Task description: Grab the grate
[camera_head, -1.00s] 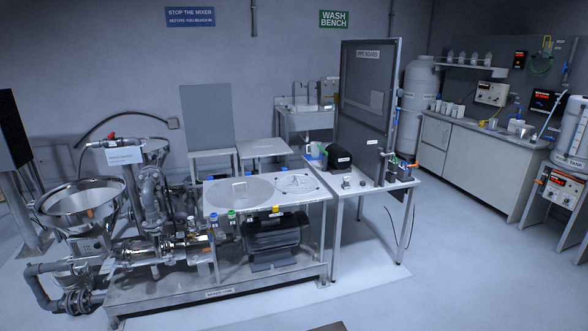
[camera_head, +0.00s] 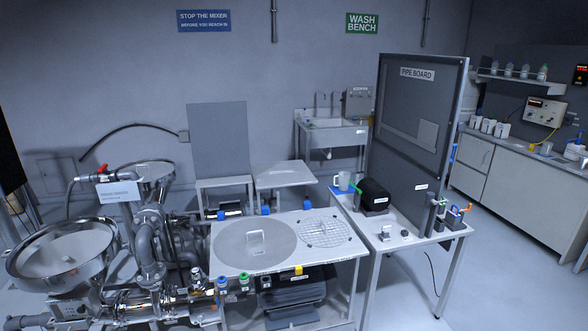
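The grate (camera_head: 324,231) is a round wire mesh with a raised handle. It lies flat on the right part of a white table top, beside a round grey lid (camera_head: 256,246) that has its own upright handle. Nothing covers the grate. Neither of my grippers shows in the head view. A steel hopper (camera_head: 64,250) with a wide open bowl stands at the left, joined to pipes and valves.
A side table (camera_head: 409,236) with a black device, a jug and small fittings adjoins on the right, under the tall pipe board (camera_head: 417,140). A sink (camera_head: 333,134) and an empty low stand (camera_head: 284,174) are behind. Open floor lies at the right.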

